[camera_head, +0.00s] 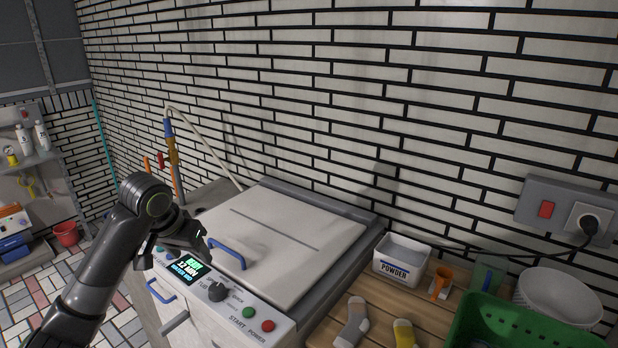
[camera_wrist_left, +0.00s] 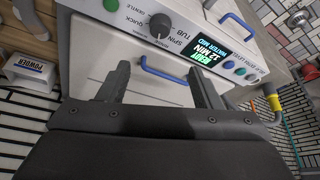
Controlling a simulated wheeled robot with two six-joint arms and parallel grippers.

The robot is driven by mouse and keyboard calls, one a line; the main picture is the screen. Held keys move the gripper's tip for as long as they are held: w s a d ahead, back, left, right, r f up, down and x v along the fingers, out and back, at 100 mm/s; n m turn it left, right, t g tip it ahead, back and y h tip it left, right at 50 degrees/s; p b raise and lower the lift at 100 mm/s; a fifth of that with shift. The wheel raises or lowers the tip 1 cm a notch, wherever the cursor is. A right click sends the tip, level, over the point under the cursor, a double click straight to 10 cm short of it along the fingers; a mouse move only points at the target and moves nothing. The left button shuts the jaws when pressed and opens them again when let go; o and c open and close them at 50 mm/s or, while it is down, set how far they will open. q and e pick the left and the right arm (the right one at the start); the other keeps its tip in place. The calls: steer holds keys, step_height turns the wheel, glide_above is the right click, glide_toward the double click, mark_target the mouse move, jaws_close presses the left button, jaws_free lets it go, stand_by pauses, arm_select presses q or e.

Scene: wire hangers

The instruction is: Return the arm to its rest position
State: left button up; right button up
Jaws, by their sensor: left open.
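My left arm comes in from the left in the head view. Its gripper (camera_head: 200,240) is over the front control panel of the white washing machine (camera_head: 280,238), near the lit display (camera_head: 186,268). In the left wrist view, the two fingers of the left gripper (camera_wrist_left: 158,88) stand apart with nothing between them. Beyond them are the machine's front and a blue handle (camera_wrist_left: 165,70). The lid is closed and has a blue handle (camera_head: 228,252) at its front. My right gripper is not in view.
A red bucket (camera_head: 66,234) stands on the floor at left.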

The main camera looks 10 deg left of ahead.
arm_select(q)
steer(key=s+d+f, duration=0.3)
steer(key=s+f, duration=0.4)
steer(key=f, duration=0.2)
steer(key=s+d+f, duration=0.3)
steer(key=s+f, duration=0.4)
steer(key=f, duration=0.3)
steer(key=s+d+f+g+y, duration=0.1)
steer(key=s+f, duration=0.1)
steer(key=s, duration=0.7)
steer(key=s+d+f+y, duration=0.1)
steer(key=s+f, duration=0.1)
steer(key=s, duration=0.7)
step_height(320, 180, down, 24)
steer(key=a+r+g, duration=0.1)
steer(key=a, duration=0.1)
steer(key=s+d+f+g+h, duration=0.1)
steer(key=s+f, duration=1.4)
steer(key=f, duration=0.2)
steer(key=shift+d+f, duration=0.2)
steer(key=shift+f, duration=0.05)
